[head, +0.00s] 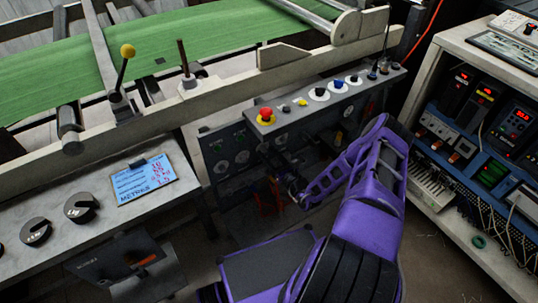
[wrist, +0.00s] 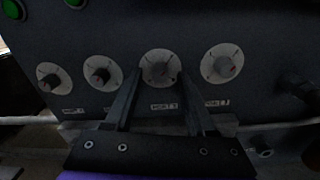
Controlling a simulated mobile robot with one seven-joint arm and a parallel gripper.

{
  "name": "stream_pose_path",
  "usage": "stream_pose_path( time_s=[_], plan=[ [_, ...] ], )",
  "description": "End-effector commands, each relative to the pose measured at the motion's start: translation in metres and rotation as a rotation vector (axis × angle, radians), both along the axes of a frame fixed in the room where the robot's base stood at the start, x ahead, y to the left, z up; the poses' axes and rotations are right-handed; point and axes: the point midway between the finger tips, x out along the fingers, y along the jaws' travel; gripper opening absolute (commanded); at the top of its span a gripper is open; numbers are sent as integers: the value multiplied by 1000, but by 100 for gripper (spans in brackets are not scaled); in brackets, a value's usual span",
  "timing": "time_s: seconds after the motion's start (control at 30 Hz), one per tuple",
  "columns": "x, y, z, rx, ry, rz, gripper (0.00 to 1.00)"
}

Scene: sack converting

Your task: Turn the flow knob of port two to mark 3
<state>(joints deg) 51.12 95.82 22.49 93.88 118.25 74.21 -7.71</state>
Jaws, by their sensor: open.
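In the wrist view a dark panel carries a row of round grey knobs on white dials with small tick marks. My gripper (wrist: 159,74) is open, its two dark fingers on either side of the third knob from the left (wrist: 159,68). I cannot tell whether they touch it. The label (wrist: 164,106) under this knob starts with PORT, but its number is too blurred to read surely. Another knob (wrist: 221,64) is to its right, with its own blurred port label. Two more knobs (wrist: 54,77) (wrist: 100,73) are to the left. In the head view my gripper (head: 283,186) is low before the dark panel.
Green round parts (wrist: 12,9) sit above the knobs. A pale rail or hose (wrist: 280,123) crosses below the panel. In the head view, a ledge with a red button (head: 265,115) overhangs the panel. An equipment rack (head: 470,120) stands at right, a grey console (head: 95,200) at left.

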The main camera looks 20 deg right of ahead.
Motion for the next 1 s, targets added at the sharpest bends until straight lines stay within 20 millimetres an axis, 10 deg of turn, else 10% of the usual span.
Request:
stream_pose_path(
  time_s=[0.33,1.0],
  plan=[
    [0,0,0,0,0,0,0],
    [-1,0,-2,152,30,-1,0]
  ],
)
